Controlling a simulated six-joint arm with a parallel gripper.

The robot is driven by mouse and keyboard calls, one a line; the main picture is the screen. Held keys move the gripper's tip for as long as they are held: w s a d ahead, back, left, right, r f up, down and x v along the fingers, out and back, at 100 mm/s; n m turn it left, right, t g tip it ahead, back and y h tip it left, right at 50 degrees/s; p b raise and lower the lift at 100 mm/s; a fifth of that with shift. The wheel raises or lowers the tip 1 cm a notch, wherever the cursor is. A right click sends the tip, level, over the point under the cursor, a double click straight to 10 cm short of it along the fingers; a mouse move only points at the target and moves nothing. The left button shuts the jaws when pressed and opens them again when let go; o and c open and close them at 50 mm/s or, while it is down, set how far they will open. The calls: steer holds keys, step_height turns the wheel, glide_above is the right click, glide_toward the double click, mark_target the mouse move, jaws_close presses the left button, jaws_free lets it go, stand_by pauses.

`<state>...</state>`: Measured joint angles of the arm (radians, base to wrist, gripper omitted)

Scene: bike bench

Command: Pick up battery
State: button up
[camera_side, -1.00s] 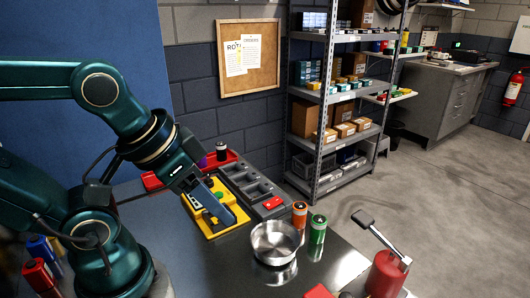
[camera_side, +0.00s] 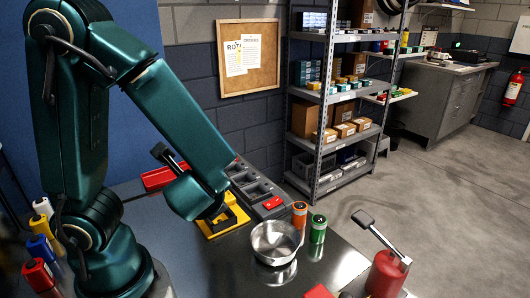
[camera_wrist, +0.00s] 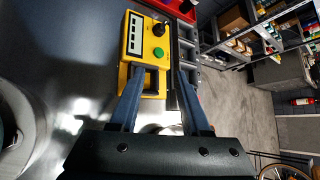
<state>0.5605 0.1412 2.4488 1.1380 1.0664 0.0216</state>
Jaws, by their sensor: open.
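Two cylinders that look like batteries, one orange (camera_side: 299,215) and one green (camera_side: 317,229), stand upright on the bench beside the metal bowl in the side view. I cannot tell which one the task names. My gripper (camera_wrist: 160,76) shows in the wrist view with its two blue-grey fingers spread and nothing visible held between them. Beyond the fingertips is a yellow device (camera_wrist: 134,55) with a green button and a black knob; it is partly covered by my arm in the side view (camera_side: 233,222). The fingers are mostly hidden there. Neither cylinder is clear in the wrist view.
A shiny metal bowl (camera_side: 274,240) stands left of the orange cylinder. A grey compartment tray (camera_side: 258,190) holds a red piece (camera_side: 272,203). A red canister (camera_side: 385,275) with a black-topped lever stands at the front right. Several coloured bottles (camera_side: 40,245) are at the left.

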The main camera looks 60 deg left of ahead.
steer(key=w+d+m+t, duration=0.3)
steer(key=w+m+t, duration=0.15)
steer(key=m, duration=0.25)
steer(key=m+t+h, duration=0.3)
steer(key=m+h, duration=0.1)
steer(key=m, duration=0.4)
glide_toward(301, 204)
steer(key=shift+w+a+f, duration=0.15)
steer(key=shift+a+f, duration=0.2)
steer(key=shift+a, duration=0.1)
steer(key=shift+w+d+f, duration=0.1)
steer(key=shift+w+f, duration=0.05)
steer(key=shift+w, duration=0.05)
steer(key=x, duration=0.5)
steer(key=shift+w+f, duration=0.15)
steer(key=shift+w, duration=0.1)
steer(key=shift+r+x, duration=0.2)
steer(key=shift+x, duration=2.9)
steer(key=shift+w, duration=0.1)
jaws_close()
